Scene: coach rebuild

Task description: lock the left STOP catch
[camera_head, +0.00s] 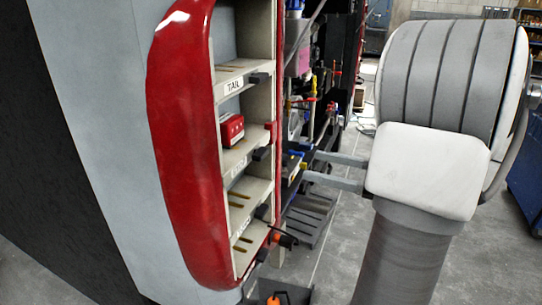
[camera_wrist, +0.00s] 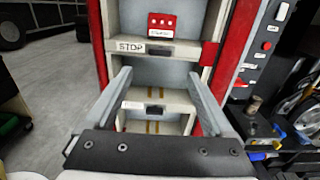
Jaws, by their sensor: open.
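The STOP label (camera_wrist: 131,47) is on the front of a pale shelf in the wrist view. The dark STOP catch (camera_wrist: 160,52) is right of it on the same shelf edge; whether it is locked I cannot tell. A red lamp block (camera_wrist: 161,24) sits on this shelf and also shows in the head view (camera_head: 232,130). My gripper (camera_wrist: 158,76) is open and empty, facing the shelves. Its fingertips appear just below the catch in the wrist view, one on either side. In the head view my gripper (camera_head: 308,166) is right of the shelves, apart from them.
A red surround (camera_head: 185,150) curves along the shelves. A TAIL shelf (camera_head: 240,76) is above, and empty slotted shelves (camera_head: 246,232) are below. A red tab (camera_wrist: 209,53) is right of the catch. Cluttered racks stand to the right.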

